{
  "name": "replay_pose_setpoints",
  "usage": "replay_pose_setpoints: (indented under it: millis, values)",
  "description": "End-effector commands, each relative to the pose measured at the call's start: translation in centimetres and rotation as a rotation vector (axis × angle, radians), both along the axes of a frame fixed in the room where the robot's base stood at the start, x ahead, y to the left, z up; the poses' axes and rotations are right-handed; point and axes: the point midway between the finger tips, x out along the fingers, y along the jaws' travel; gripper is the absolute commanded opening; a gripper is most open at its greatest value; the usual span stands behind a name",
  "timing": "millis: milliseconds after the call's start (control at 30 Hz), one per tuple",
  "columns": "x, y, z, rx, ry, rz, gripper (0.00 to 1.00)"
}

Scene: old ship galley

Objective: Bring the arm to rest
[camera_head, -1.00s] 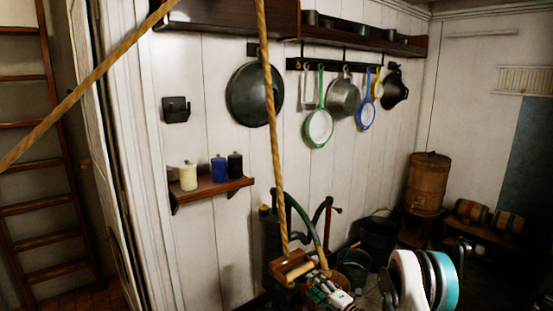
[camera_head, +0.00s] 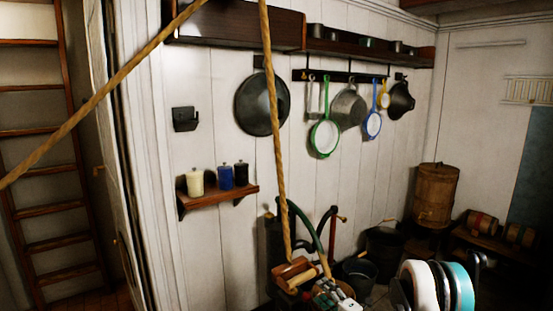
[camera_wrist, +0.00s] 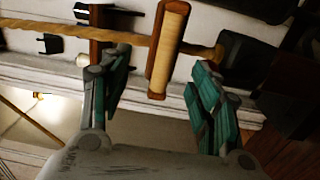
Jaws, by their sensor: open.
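My gripper (camera_head: 327,291) is low in the middle of the head view, small and partly cut by the bottom edge. In the wrist view my gripper (camera_wrist: 162,72) has its two teal-padded fingers spread apart, with nothing clamped between them. A wooden handle (camera_head: 296,272) on the end of a hanging rope (camera_head: 275,130) is just left of my gripper in the head view. In the wrist view the cord-wrapped handle (camera_wrist: 168,45) shows between and beyond the fingertips. I cannot tell whether it touches them.
A pump (camera_head: 275,240) and dark buckets (camera_head: 383,243) stand by the wall. A shelf (camera_head: 218,196) holds three jars. Pans (camera_head: 262,104) hang above. A wooden barrel (camera_head: 436,195) is at the right. Another rope (camera_head: 100,95) slants across the left, before a ladder (camera_head: 45,170).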

Motion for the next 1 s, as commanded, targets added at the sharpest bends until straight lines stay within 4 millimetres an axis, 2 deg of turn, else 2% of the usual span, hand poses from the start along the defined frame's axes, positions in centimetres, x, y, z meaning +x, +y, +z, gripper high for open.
replay_pose_setpoints:
  millis: [300,500,700,867,1000]
  values:
    - [2.7,-3.3,14.8,0.207,-0.004,-0.203,0.57]
    - [2.4,-5.8,23.1,0.358,0.026,-0.347,0.57]
    - [0.3,-8.1,29.6,0.504,0.082,-0.485,0.57]
    - [-2.5,-9.6,33.2,0.617,0.146,-0.592,0.57]
    - [-5.7,-10.6,35.4,0.713,0.216,-0.681,0.57]
